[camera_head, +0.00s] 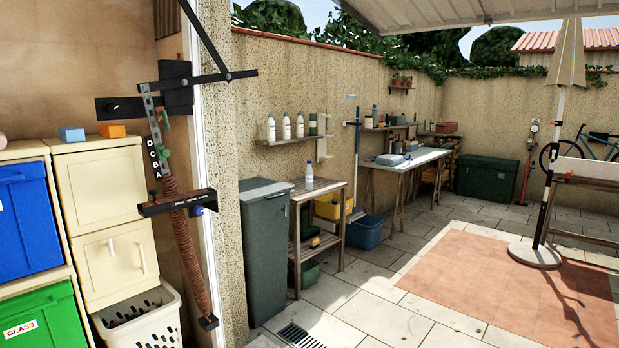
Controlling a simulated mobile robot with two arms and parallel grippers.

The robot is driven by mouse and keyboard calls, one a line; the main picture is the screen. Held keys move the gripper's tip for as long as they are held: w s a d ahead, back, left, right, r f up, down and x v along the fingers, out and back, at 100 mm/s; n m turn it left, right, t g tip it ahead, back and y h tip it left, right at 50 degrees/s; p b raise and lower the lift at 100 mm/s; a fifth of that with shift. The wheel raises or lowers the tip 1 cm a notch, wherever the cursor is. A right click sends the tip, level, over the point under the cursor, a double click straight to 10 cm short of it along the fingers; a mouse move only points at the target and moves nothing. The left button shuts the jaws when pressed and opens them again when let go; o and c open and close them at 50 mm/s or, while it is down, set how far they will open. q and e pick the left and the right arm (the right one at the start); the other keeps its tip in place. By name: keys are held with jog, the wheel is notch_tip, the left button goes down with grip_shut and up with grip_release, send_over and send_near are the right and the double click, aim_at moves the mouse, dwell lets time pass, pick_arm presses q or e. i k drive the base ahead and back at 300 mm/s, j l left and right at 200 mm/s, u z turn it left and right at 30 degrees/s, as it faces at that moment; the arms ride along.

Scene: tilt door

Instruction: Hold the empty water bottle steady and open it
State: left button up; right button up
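A pale bottle with a blue cap (309,174) stands upright on the top of a small wooden table (325,187) by the wall. It is the likeliest water bottle, but it is too small to tell whether it is empty. The cap appears to be on it. Several similar white bottles (271,127) stand in a row on a wall shelf above. Neither of my grippers shows in this view, and nothing is seen touching the bottle on the table.
A dark grey bin (265,250) stands left of the small table. A door spring and linkage (182,235) are at the left doorway. A blue tub (365,231) is on the floor to the right. The paved floor (365,310) in front is clear.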

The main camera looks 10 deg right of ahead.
aim_at(308, 172)
jog(key=i+l+z, duration=0.4)
jog(key=i, duration=0.7)
jog(key=i+l+z, duration=0.1)
jog(key=i+z, duration=0.3)
jog(key=i, duration=1.45)
jog(key=i+l+u, duration=0.15)
jog(key=i, duration=0.65)
jog(key=i+l, duration=0.1)
jog(key=i, duration=0.65)
jog(key=i+l+u, duration=0.1)
jog(key=i+u, duration=0.35)
jog(key=i+l+u, duration=0.2)
jog(key=u, duration=0.3)
jog(key=i+l+u, duration=0.65)
jog(key=l+u, duration=0.25)
jog(key=j, duration=0.1)
